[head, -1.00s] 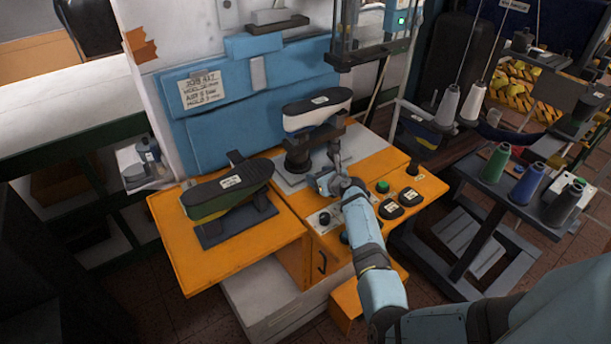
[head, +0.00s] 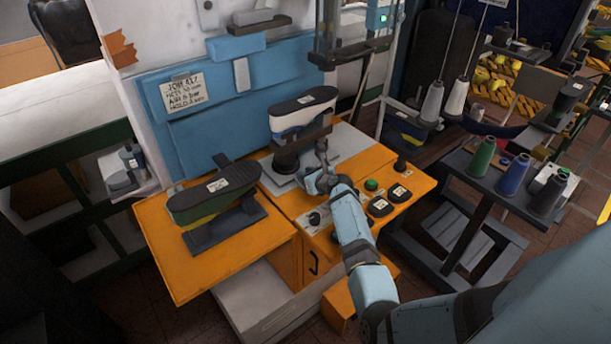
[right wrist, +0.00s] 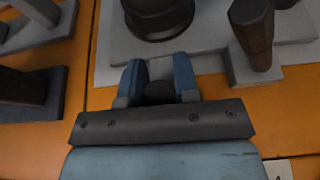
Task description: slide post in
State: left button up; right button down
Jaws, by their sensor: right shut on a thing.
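A dark round post (head: 287,160) stands on a pale grey plate (head: 342,142) on the orange bench, and a dark-topped, white-sided shoe (head: 302,112) sits above it. In the right wrist view, the post's round base (right wrist: 158,20) is just beyond the fingertips, apart from them. My right gripper (head: 318,180) is low in front of the post. In the right wrist view, its blue fingers (right wrist: 159,80) are shut on a small dark round knob (right wrist: 158,93) at the plate's front edge. My left gripper is out of view.
A second shoe (head: 213,190) rests on a dark stand to the left. A short upright column (right wrist: 252,35) stands right of the post. A green button (head: 371,184) and dark knobs lie right of my gripper. A thread-spool table (head: 470,165) is farther right.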

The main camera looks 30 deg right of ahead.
jog(key=d+b, duration=0.1)
jog(key=d, duration=0.5)
jog(key=w+d, duration=0.1)
jog(key=d, duration=0.5)
jog(key=d+b, duration=0.1)
jog(key=d, duration=0.4)
jog(key=shift+w+d+b, duration=0.25)
jog(key=shift+d+b, duration=0.05)
jog(key=shift+d, duration=0.1)
jog(key=shift+d+r, duration=0.15)
jog(key=shift+r, duration=0.1)
jog(key=c, duration=1.2)
grip_release()
jog(key=o, duration=0.3)
jog(key=shift+d, duration=0.1)
jog(key=shift+o, duration=0.2)
jog(key=shift+f, duration=0.2)
jog(key=shift+s+r, duration=0.2)
jog(key=shift+s, duration=0.3)
jog(key=p+v, duration=0.1)
jog(key=v, duration=1.1)
jog(key=shift+s+r, duration=0.15)
jog(key=shift+s, duration=0.25)
